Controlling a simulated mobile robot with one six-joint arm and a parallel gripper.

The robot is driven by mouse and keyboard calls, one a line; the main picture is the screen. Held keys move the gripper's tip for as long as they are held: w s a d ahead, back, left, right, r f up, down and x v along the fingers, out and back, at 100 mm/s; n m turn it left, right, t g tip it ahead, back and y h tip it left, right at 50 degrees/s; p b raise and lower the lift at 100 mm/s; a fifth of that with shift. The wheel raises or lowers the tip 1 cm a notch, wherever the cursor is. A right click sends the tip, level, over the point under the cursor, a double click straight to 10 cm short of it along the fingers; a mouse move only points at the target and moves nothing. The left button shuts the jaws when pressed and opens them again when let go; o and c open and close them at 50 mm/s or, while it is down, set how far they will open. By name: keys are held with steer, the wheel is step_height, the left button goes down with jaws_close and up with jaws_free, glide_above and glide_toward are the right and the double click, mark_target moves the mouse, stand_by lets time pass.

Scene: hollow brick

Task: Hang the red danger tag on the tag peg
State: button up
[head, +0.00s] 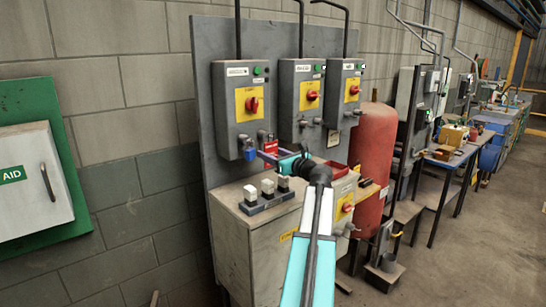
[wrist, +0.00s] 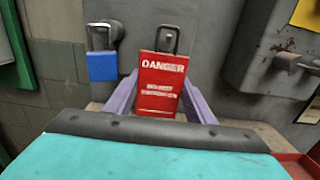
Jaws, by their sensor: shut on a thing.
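The red danger tag (wrist: 162,88) is upright in the wrist view, its white lettering facing me. My gripper (wrist: 160,94) is shut on it, with a purple finger along each side. A dark metal loop or peg (wrist: 169,38) shows at the tag's top edge; I cannot tell whether the tag hangs on it or is only in front of it. In the head view the tag (head: 273,152) is below the left switch box, and my gripper (head: 266,156) reaches it from the right. The arm hides part of this area.
A blue padlock (wrist: 102,66) hangs on a hasp just left of the tag. Three grey switch boxes with red knobs, the left one (head: 240,105) nearest, line the panel (head: 204,65). A cabinet below carries a block with pale caps (head: 267,197) and a red tray (head: 336,169).

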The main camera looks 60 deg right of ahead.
steer(key=shift+w+d+f, duration=0.2)
steer(key=shift+w+f, duration=0.1)
steer(key=shift+w, duration=0.25)
steer(key=shift+f, duration=0.1)
stand_by(0.4)
steer(key=o, duration=1.1)
steer(key=shift+s, duration=0.1)
steer(key=b+v, duration=0.2)
steer(key=v, duration=1.1)
steer(key=shift+s+a+b, duration=0.2)
steer(key=shift+s+b, duration=0.05)
steer(key=shift+b, duration=0.15)
